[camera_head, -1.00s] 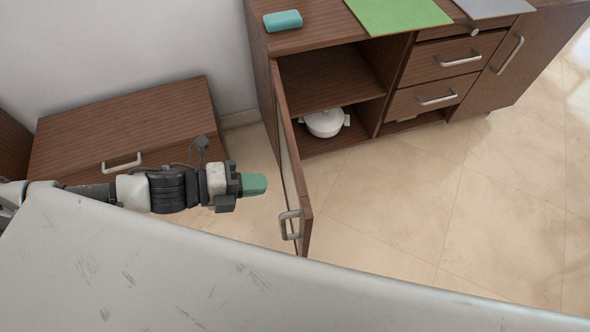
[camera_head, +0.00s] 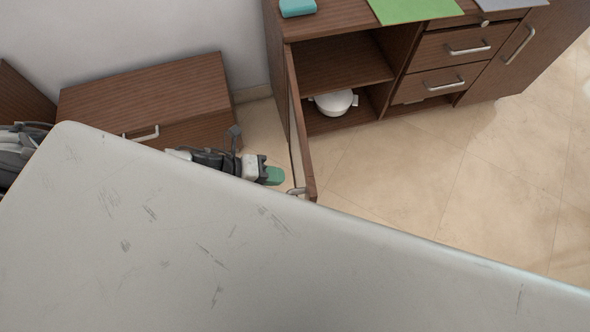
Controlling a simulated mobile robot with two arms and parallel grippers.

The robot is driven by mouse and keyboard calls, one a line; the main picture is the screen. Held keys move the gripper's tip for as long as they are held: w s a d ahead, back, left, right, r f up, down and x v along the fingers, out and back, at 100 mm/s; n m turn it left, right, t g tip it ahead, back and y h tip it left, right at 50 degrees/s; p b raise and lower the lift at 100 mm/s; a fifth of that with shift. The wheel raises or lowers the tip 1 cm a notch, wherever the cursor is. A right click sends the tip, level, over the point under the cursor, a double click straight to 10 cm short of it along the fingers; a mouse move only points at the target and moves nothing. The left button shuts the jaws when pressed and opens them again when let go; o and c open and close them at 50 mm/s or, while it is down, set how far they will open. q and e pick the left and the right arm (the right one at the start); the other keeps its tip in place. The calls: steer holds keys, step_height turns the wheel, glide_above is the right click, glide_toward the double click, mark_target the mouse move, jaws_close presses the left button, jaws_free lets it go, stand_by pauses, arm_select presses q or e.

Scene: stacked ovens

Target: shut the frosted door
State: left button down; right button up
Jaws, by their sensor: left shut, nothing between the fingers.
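The frosted door (camera_head: 305,150) stands open in the head view, hinged at the left side of the brown cabinet's open compartment and seen nearly edge-on. Its metal handle (camera_head: 296,191) is partly hidden by my white body in front. My left gripper (camera_head: 275,176) has green fingertips. It is shut and empty, just left of the door's free end, with a small gap showing between them. My right gripper is not in view.
Inside the open compartment a white pot (camera_head: 334,103) sits on the lower level. A teal box (camera_head: 297,8) and a green mat (camera_head: 415,10) lie on the cabinet top. A low brown cabinet (camera_head: 150,95) stands at left. Floor right of the door is clear.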

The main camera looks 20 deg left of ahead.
mark_target(306, 175)
arm_select(q)
steer(key=shift+w+d+f+p, duration=0.15)
steer(key=shift+w+d, duration=0.2)
steer(key=shift+d, duration=0.35)
steer(key=shift+w+d+p, duration=0.2)
steer(key=shift+w+d, duration=0.2)
steer(key=shift+d, duration=0.35)
steer(key=shift+w+d+f+p, duration=0.15)
steer(key=shift+w+d, duration=0.2)
steer(key=shift+d, duration=0.35)
steer(key=shift+d+r, duration=0.1)
